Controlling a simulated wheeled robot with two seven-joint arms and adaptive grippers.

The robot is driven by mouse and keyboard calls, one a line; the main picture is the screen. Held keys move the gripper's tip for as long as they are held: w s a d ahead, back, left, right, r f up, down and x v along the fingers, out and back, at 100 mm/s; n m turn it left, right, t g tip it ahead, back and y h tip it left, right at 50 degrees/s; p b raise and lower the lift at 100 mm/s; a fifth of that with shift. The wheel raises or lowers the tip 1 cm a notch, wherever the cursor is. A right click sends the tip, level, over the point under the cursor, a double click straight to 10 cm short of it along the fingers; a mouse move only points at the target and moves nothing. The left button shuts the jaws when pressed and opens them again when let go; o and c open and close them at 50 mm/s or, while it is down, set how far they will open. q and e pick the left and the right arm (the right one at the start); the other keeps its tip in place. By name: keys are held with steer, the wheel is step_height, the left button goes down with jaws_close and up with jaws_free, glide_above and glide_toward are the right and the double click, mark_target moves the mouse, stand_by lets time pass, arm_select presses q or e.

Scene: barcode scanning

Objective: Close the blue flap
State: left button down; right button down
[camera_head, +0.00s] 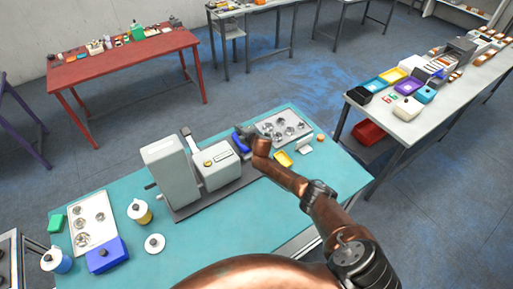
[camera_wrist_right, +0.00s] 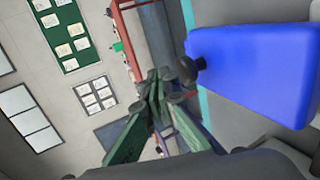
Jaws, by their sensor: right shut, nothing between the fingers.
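The blue flap (camera_head: 238,147) shows as a small blue piece at the right end of the grey machine (camera_head: 215,168) on the teal table, partly hidden by my right gripper. In the right wrist view the blue flap (camera_wrist_right: 265,75) is a large tilted panel at the right with a black knob (camera_wrist_right: 190,68) on its left edge. My right gripper (camera_head: 241,133) is beside the flap, and its green fingers (camera_wrist_right: 160,85) are shut and empty. The fingertips are close to the knob; I cannot tell whether they touch. My left gripper is not in view.
A metal plate with round parts (camera_head: 283,127) and a yellow tray (camera_head: 283,159) lie near my right arm. A blue box (camera_head: 106,255), a yellow-banded container (camera_head: 139,211) and a second plate (camera_head: 91,222) stand at the left. The table's front middle is clear.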

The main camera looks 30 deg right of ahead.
step_height(320, 180, up, 5)
steer(key=p, duration=0.4)
steer(key=shift+p, duration=0.35)
step_height(320, 180, up, 9)
steer(key=shift+s+a, duration=0.2)
steer(key=shift+a, duration=0.1)
